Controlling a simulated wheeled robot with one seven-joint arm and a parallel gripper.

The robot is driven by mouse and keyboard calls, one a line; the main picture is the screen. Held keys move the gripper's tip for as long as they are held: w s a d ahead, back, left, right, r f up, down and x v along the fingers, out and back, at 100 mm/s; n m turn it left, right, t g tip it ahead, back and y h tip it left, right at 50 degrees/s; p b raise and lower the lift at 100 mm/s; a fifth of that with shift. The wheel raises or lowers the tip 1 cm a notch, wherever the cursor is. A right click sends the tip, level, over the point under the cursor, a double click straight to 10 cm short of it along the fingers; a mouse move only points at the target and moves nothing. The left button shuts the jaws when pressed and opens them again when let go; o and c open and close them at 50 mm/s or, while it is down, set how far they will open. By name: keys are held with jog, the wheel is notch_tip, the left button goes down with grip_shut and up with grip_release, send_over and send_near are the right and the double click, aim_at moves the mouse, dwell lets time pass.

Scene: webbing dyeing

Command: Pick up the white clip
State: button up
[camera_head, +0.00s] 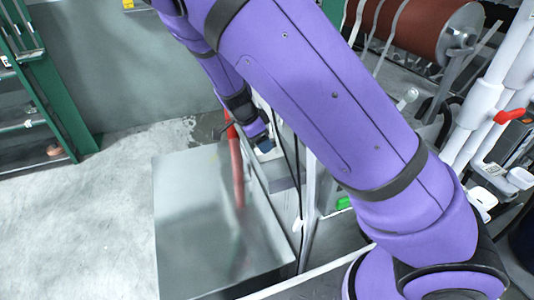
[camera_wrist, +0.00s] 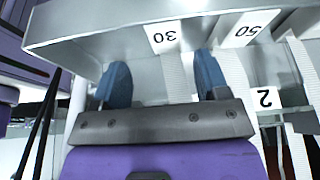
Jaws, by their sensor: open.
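My gripper (camera_wrist: 162,76) is open in the wrist view, with two blue fingers spread apart and no object clearly held between them. A white webbing strap (camera_wrist: 176,75) shows between the fingers; I cannot tell whether it is behind them. In the head view my gripper (camera_head: 264,143) is small and partly hidden by my purple arm, near the metal box's far right edge. I cannot make out the white clip with certainty in either view.
A metal ledge (camera_wrist: 100,25) with number labels (camera_wrist: 164,37) crosses the wrist view close above the fingers. More white straps (camera_wrist: 300,75) hang at right. In the head view are a grey metal box (camera_head: 190,215), a red pipe (camera_head: 236,165) and a brown roller (camera_head: 425,25).

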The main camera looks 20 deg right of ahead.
aim_at(275, 153)
jog(key=shift+w+a+x, duration=0.15)
jog(key=shift+x, duration=1.3)
jog(key=shift+w+a+x, duration=0.1)
jog(key=shift+w+x, duration=0.05)
jog(key=shift+x, duration=1.25)
jog(key=shift+f, duration=0.15)
jog(key=shift+c, duration=0.2)
jog(key=c, duration=1.1)
jog(key=shift+o, duration=0.2)
